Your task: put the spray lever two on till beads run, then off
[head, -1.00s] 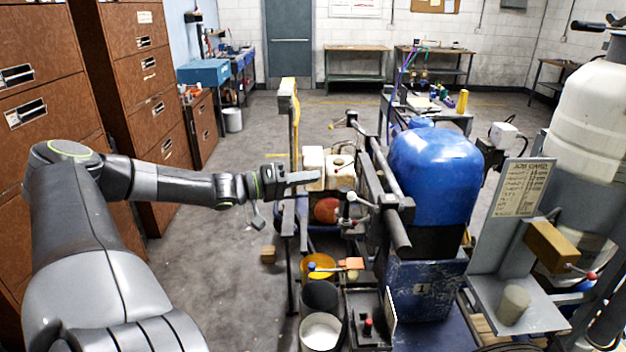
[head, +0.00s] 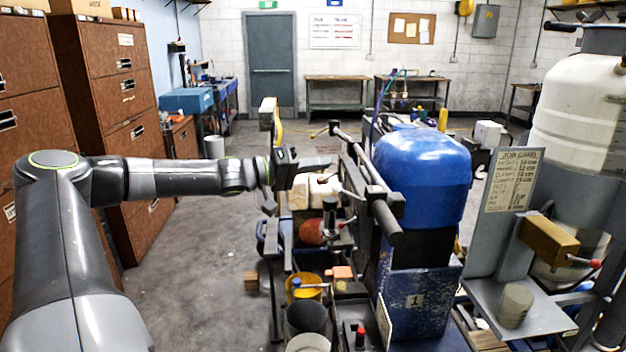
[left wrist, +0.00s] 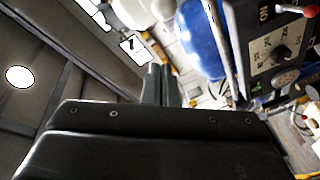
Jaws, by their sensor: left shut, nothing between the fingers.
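My left gripper (head: 328,162) is shut and empty. In the head view it points right, above the white containers on the machine and left of the blue tank (head: 425,170). Its two dark fingers also show together in the left wrist view (left wrist: 160,82). A dark bar with levers and knobs (head: 375,195) stands in front of the tank. I cannot tell which of these is spray lever two. In the left wrist view a panel with a dial (left wrist: 278,50) is at the upper right, with a red-knobbed lever (left wrist: 290,9) above it. No running beads can be made out.
A grey stand on the right carries a job card (head: 512,180), a tan box with a red-knobbed lever (head: 549,240) and a grey cup (head: 515,306). A yellow bucket (head: 304,288) and black bucket (head: 306,318) sit low on the machine.

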